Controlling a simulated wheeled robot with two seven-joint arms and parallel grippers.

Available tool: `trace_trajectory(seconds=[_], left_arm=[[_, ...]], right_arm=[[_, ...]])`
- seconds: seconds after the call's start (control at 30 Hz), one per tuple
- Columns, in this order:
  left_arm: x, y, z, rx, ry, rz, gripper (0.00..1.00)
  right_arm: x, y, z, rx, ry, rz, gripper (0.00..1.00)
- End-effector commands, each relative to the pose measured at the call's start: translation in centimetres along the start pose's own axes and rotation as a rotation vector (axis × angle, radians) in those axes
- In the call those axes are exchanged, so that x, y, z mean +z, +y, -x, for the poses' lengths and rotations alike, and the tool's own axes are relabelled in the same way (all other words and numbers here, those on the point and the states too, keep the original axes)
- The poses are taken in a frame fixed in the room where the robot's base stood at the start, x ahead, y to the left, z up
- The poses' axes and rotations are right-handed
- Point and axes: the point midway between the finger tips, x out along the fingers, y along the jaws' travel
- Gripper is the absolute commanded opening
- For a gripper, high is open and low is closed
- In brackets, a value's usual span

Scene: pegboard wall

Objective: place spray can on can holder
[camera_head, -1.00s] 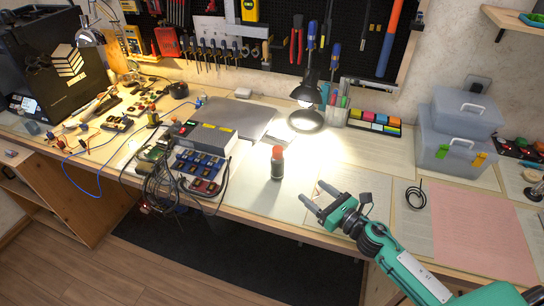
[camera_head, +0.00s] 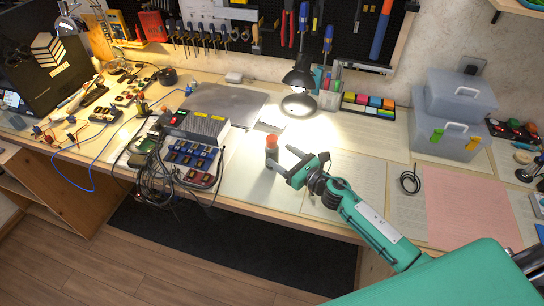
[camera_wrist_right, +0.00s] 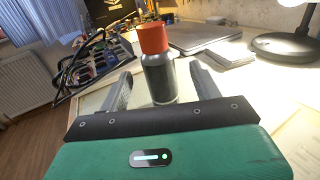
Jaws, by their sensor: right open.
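The spray can (camera_head: 271,153), dark with a red cap, stands upright on the workbench (camera_head: 330,205) near its front edge. It also shows in the right wrist view (camera_wrist_right: 159,80). My right gripper (camera_head: 283,158) is open at the can, its fingers pointing toward it. In the right wrist view, the can stands between the two spread fingers (camera_wrist_right: 160,88), with a gap visible on each side. I cannot pick out a can holder for certain; a grey metal rack (camera_head: 363,67) sits at the pegboard's lower edge. My left gripper is not in view.
A power strip and tray of small parts (camera_head: 192,160) with loose cables lie left of the can. A desk lamp (camera_head: 299,92) stands behind. Clear plastic boxes (camera_head: 450,115) stand at the right. Tools hang on the black pegboard (camera_head: 345,25). Papers cover the bench's right part.

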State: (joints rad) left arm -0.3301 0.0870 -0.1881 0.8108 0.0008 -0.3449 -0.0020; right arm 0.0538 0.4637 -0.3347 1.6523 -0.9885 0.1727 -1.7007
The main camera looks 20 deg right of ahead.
Motion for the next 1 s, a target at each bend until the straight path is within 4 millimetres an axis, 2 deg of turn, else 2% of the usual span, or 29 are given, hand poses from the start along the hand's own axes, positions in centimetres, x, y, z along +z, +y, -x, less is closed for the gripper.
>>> trace_trajectory(seconds=[0.13,0.3,0.47,0.63,0.67,0.9,0.97,1.0], left_arm=[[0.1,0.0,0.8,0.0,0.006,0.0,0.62],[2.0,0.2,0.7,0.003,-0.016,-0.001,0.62],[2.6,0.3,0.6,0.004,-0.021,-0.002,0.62],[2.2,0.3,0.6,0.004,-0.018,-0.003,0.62],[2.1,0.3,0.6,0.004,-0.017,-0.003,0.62],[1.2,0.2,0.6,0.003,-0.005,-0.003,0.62],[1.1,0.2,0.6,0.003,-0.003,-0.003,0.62],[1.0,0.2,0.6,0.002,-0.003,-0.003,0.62]], right_arm=[[0.3,0.1,-2.0,-0.002,-0.002,-0.003,0.65],[0.1,0.2,-4.2,-0.001,-0.003,-0.002,0.65],[-0.1,0.3,-5.0,0.0,-0.002,0.0,0.65],[-0.1,0.3,-5.0,0.0,-0.002,0.0,0.65],[-0.1,0.3,-5.0,0.0,-0.001,0.0,0.62],[-0.1,0.2,-5.0,0.0,-0.001,-0.001,0.14],[-0.1,0.2,-5.0,0.0,-0.001,-0.001,0.03],[-0.1,0.2,-5.0,0.0,-0.001,-0.001,0.0]])
